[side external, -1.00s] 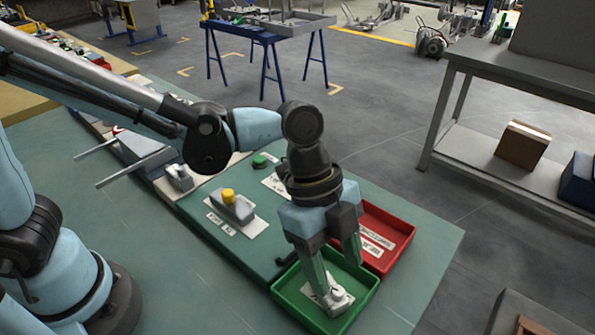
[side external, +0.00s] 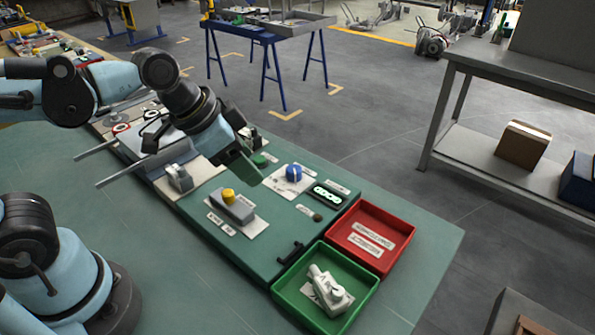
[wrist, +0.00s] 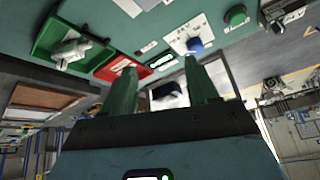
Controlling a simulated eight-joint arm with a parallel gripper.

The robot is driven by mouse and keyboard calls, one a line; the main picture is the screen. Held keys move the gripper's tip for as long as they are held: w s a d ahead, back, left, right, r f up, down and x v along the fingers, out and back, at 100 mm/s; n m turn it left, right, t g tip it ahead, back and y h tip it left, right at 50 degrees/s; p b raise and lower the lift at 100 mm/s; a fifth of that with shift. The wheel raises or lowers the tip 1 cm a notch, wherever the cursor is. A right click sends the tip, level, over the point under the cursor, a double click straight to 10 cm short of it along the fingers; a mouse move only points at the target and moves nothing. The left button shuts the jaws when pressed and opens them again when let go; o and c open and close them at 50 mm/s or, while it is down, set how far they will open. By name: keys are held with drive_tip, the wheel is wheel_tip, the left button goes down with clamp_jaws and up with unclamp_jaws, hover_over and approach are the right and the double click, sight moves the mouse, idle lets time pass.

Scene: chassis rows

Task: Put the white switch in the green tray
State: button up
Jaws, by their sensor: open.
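The white switch (side external: 326,284) lies in the green tray (side external: 290,293) at the front right of the bench in the side view. It also shows in the wrist view (wrist: 72,48), inside the green tray (wrist: 47,30) at the upper left. My gripper (side external: 252,170) is up and to the left of the tray, above the panel, well apart from the switch. In the wrist view my gripper's two green fingers (wrist: 163,88) are spread with nothing held between them.
A red tray (side external: 381,226) adjoins the green tray. The panel carries a grey box with a yellow button (side external: 229,195), a blue knob (side external: 294,173), a green button (side external: 260,160) and a black handle (side external: 290,251). Free bench surface lies right of the trays.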

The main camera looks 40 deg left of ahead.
drive_tip(key=s+a+n+t+y, duration=0.1)
drive_tip(key=a+n+t+y, duration=0.1)
drive_tip(key=a+n, duration=0.3)
drive_tip(key=shift+a+f, duration=0.35)
drive_tip(key=shift+a, duration=0.4)
drive_tip(key=shift+s, duration=0.15)
idle(0.4)
